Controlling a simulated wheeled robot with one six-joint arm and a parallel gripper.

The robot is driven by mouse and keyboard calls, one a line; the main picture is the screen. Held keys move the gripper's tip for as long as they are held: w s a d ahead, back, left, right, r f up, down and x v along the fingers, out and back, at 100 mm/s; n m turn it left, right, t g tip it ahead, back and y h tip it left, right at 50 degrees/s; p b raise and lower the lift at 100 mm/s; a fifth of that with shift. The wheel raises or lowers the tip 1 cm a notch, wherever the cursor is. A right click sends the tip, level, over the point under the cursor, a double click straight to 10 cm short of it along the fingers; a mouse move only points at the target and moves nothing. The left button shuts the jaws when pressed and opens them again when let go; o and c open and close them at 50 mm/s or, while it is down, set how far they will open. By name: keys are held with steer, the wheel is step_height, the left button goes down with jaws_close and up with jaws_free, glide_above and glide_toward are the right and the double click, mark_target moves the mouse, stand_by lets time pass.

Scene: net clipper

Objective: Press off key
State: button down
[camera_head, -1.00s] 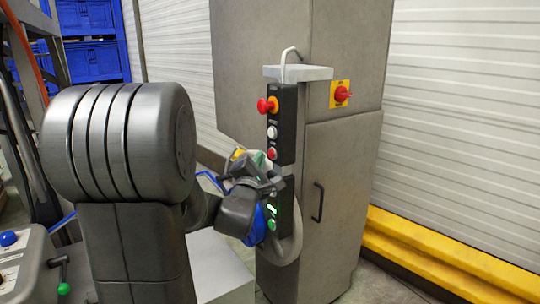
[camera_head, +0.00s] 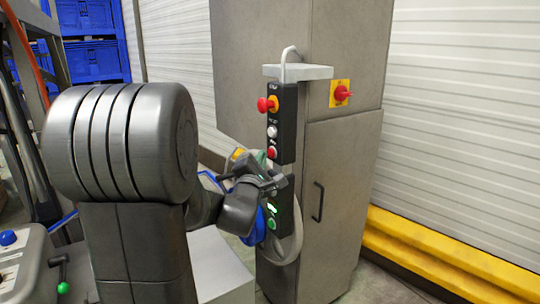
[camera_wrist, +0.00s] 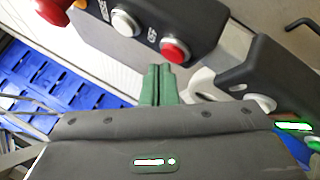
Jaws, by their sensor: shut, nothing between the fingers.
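The off key is a round red button (camera_head: 272,153) at the bottom of the upper black control box. In the wrist view the red button (camera_wrist: 176,51) has a label beside it that reads like OFF. My gripper (camera_wrist: 160,70) shows its two green fingers closed together with nothing between them. The fingertips lie just below and left of the red button in that picture; I cannot tell whether they touch it. In the head view my gripper (camera_head: 274,184) is partly hidden by its own wrist, below the red button. The button itself is in plain view.
A white button (camera_head: 272,132) and a red emergency knob (camera_head: 265,105) sit above on the box. A lower box has a green button (camera_head: 271,224). A grey cabinet (camera_head: 345,160) with a red rotary switch (camera_head: 342,93) stands behind. A yellow barrier (camera_head: 440,255) is at right.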

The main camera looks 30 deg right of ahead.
steer(key=shift+d, duration=0.55)
stand_by(0.6)
steer(key=shift+a, duration=0.85)
steer(key=a, duration=0.5)
steer(key=shift+s+p, duration=0.25)
steer(key=shift+p, duration=0.1)
stand_by(0.6)
